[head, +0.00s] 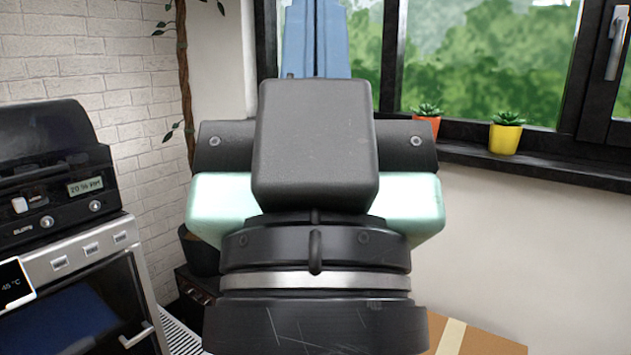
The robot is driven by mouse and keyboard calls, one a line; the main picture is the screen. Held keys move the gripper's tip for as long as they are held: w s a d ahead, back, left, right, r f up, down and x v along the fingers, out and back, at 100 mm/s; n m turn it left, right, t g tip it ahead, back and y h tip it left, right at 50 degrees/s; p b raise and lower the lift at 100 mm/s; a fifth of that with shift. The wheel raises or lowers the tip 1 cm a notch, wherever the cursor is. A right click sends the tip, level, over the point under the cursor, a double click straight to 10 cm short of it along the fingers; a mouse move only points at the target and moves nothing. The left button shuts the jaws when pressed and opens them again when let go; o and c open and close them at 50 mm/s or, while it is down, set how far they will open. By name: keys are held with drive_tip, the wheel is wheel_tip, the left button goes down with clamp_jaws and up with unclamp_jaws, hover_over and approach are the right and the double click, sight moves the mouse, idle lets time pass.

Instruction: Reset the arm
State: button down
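My gripper (316,12) points up in the middle of the head view, seen from behind its black wrist and housing. Its two blue fingers stand side by side with only a thin dark line between them, so it looks shut. I see nothing held between the fingers. The very tips run past the top edge of the picture. Pale green parts of the hand show on both sides of the black housing.
A black and silver machine (60,215) with a small display stands at the left. A cardboard box (480,342) is low at the right. Two potted succulents, one yellow (505,138) and one orange (427,122), stand on the windowsill. A thin plant trunk (184,80) rises behind.

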wheel_tip(320, 180, up, 26)
drive_tip(key=p, duration=2.3)
